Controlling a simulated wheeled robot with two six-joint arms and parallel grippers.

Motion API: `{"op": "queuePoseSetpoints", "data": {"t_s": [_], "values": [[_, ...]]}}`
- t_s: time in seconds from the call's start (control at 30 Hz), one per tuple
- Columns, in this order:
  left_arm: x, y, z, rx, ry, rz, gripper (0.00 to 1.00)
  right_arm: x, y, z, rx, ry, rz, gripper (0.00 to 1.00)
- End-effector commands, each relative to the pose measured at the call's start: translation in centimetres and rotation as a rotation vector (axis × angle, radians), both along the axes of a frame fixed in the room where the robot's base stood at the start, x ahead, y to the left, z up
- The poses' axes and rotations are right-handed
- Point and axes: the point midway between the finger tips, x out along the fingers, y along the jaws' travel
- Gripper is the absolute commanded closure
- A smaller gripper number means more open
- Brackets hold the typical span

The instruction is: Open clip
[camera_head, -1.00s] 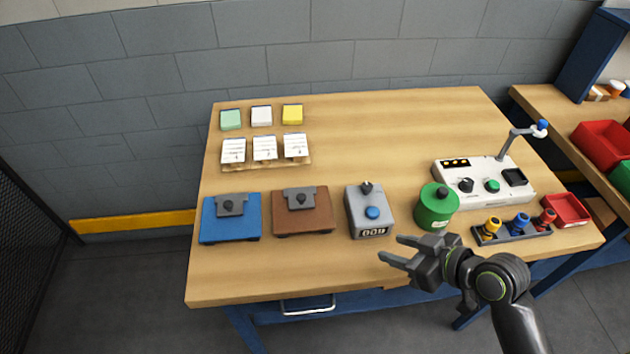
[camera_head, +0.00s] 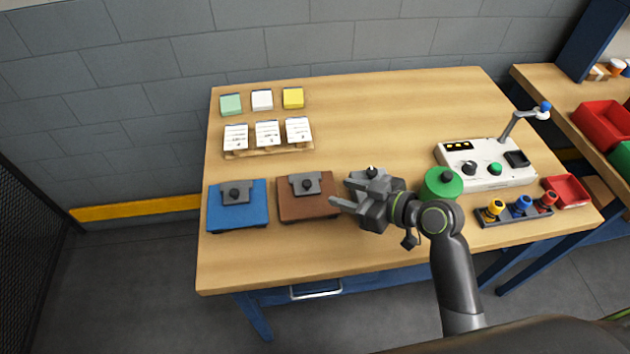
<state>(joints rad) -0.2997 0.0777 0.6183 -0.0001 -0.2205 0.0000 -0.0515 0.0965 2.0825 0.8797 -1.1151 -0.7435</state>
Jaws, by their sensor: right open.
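A blue clipboard-like block (camera_head: 250,216) with a grey clip (camera_head: 235,193) and black knob lies at the front left of the table. A brown block (camera_head: 305,210) with a like grey clip (camera_head: 306,183) lies to its right. My right gripper (camera_head: 338,190) is open and empty, its fingers pointing left, just right of the brown block. It covers most of the grey counter box (camera_head: 371,171), whose top edge shows. Whether the fingers touch the brown block I cannot tell. My left gripper is not in view.
Paper cards (camera_head: 267,133) stand on a wooden rack, with green, white and yellow pads (camera_head: 262,99) behind. On the right are a green canister (camera_head: 443,184), a white control panel (camera_head: 485,166), coloured stamps (camera_head: 520,207) and a red tray (camera_head: 567,192). The table's middle is clear.

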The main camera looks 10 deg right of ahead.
Motion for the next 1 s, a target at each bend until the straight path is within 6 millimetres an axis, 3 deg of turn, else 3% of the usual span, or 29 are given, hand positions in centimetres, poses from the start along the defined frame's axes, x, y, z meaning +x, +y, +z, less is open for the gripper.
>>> {"op": "queuePoseSetpoints", "data": {"t_s": [0.2,0.5,0.97,1.0], "values": [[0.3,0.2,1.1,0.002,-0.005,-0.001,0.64,2.8,2.9,-1.4,0.005,0.003,0.001,0.58],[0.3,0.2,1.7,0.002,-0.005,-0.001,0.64,5.3,5.4,-3.0,0.002,0.002,0.000,0.58],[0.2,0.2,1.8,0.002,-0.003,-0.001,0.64,6.0,6.0,-3.5,-0.001,0.001,0.000,0.58],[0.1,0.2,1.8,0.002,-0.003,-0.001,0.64,6.0,6.0,-3.5,-0.001,0.001,0.000,0.64]]}}
